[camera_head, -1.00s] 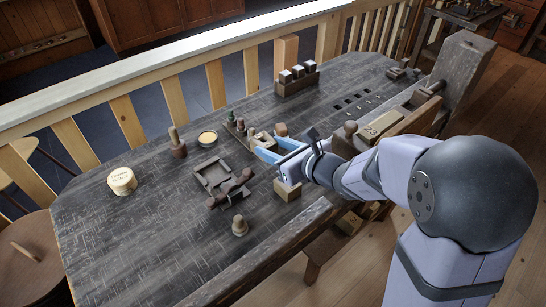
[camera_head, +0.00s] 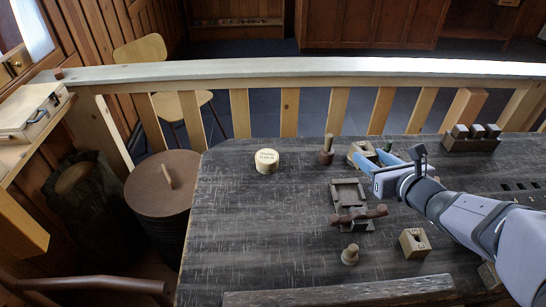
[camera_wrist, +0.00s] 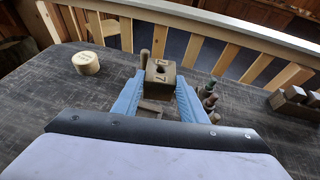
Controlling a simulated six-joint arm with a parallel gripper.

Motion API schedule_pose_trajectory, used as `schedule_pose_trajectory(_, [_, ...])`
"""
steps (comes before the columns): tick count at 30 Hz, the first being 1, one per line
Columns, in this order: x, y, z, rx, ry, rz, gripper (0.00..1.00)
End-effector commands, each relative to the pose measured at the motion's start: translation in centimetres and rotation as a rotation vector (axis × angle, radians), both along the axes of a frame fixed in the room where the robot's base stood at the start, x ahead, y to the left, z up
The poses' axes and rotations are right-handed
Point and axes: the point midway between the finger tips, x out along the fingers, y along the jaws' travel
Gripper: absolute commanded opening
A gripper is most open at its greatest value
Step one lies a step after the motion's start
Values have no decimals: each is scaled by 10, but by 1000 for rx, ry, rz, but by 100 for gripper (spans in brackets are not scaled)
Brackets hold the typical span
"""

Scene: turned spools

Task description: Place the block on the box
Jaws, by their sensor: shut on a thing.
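My gripper (camera_head: 374,160) has blue fingers shut on a pale wooden block (camera_head: 362,149). The round box also shows in the wrist view (camera_wrist: 86,63), at the upper left. My gripper's fingers (camera_wrist: 158,92) hide the block's sides.
A square tray (camera_head: 348,193) and a dark spindle piece (camera_head: 358,215) lie below the gripper. A second numbered block (camera_head: 415,243) and a small knob (camera_head: 350,255) stand nearer. A railing (camera_head: 300,73) runs behind. The table's left part is clear.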

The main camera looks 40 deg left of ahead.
Motion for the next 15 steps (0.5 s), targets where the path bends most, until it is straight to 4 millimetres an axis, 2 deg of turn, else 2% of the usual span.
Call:
schedule_pose_trajectory(1, [-6,30,2,0,-3,37,16])
schedule_pose_trajectory(6, [-28,109,12,2,-4,111,16])
schedule_pose_trajectory(12, [-61,182,25,1,-4,170,16])
schedule_pose_trajectory(15, [-75,208,30,0,-3,190,16])
